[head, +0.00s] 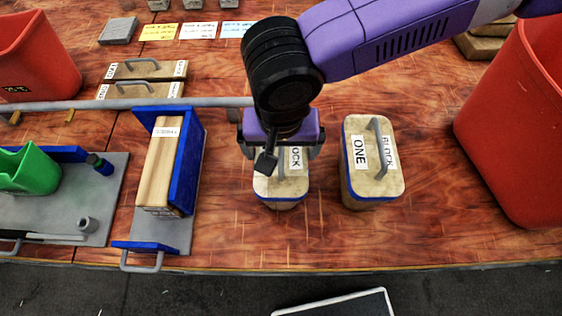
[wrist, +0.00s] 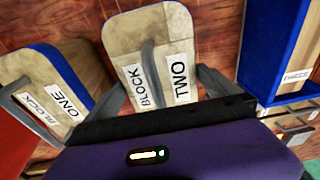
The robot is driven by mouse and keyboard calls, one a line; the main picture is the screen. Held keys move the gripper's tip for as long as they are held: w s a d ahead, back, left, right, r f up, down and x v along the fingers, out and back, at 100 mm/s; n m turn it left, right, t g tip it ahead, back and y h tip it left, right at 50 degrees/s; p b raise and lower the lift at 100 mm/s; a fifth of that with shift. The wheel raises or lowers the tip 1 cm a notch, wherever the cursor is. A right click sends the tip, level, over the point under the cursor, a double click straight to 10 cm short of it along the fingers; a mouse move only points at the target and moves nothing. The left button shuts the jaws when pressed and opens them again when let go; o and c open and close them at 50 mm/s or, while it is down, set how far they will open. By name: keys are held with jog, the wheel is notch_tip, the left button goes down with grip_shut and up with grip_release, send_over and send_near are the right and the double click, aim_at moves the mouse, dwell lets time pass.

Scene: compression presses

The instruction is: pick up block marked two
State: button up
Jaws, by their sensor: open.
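The block marked two (wrist: 148,28) is a tan block with a grey handle and white labels reading BLOCK and TWO in the wrist view. In the head view the block (head: 283,192) stands on the table, partly hidden under my gripper. My gripper (head: 281,150) is open above it. In the wrist view my gripper's fingers (wrist: 158,92) reach toward either side of the block's labelled top. I cannot tell whether they touch it.
Block one (head: 385,185) stands close on the right. A blue-framed press (head: 197,165) holding a wooden piece is on the left. Red bins (head: 520,120) stand at both sides. A grey bar (head: 170,103) runs behind. The table's front edge is near.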

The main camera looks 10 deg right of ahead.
jog(key=shift+f, duration=0.65)
jog(key=shift+f, duration=0.25)
jog(key=c, duration=1.7)
